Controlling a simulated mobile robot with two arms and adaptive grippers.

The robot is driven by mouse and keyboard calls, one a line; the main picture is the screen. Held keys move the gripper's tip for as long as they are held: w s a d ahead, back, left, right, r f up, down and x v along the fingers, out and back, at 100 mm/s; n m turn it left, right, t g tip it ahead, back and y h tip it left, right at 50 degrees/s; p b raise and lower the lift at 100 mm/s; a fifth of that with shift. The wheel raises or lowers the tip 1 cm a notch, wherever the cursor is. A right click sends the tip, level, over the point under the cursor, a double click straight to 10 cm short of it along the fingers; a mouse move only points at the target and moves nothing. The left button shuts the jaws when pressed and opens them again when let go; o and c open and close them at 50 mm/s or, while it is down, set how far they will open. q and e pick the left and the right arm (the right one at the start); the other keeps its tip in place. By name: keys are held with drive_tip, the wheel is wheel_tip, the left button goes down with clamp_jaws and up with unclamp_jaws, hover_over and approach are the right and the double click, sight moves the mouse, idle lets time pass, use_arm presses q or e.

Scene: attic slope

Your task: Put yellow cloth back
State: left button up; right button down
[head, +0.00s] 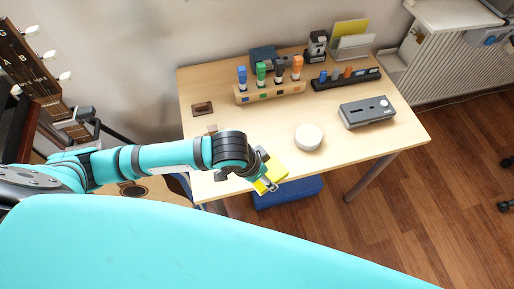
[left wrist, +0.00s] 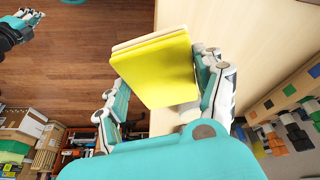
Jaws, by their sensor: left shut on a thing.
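The yellow cloth (head: 273,171) is a folded, thick square pad with a pale layer along one edge. My left gripper (head: 266,181) is shut on it at the front edge of the wooden desk (head: 228,135). The left wrist view shows the cloth (left wrist: 160,70) large between the two fingers of my left gripper (left wrist: 165,95), tilted. I cannot tell whether the cloth touches the desk. My right gripper (left wrist: 30,17) shows small at the upper left of the left wrist view, away from the desk, its fingers apart and empty.
A white round container (head: 308,137) stands right of the cloth. A grey device (head: 367,112), a wooden rack with coloured bottles (head: 270,93) and a black rack (head: 346,80) stand farther back. A blue box (head: 288,194) is below the desk's front edge. The desk's front right is clear.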

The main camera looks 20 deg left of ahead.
use_arm(q)
drive_tip(key=w+a, duration=0.1)
drive_tip(key=w, duration=0.1)
drive_tip(key=w+a, duration=0.2)
drive_tip(key=w, duration=0.1)
drive_tip(key=w+a+f+p, duration=0.1)
drive_tip(key=w, duration=0.2)
drive_tip(key=shift+w+a, duration=0.15)
drive_tip(key=shift+a, duration=0.15)
drive_tip(key=shift+f, duration=1.65)
drive_tip(key=o, duration=1.6)
drive_tip(key=shift+c, duration=0.2)
drive_tip(key=shift+r, duration=0.1)
drive_tip(key=v, duration=1.2)
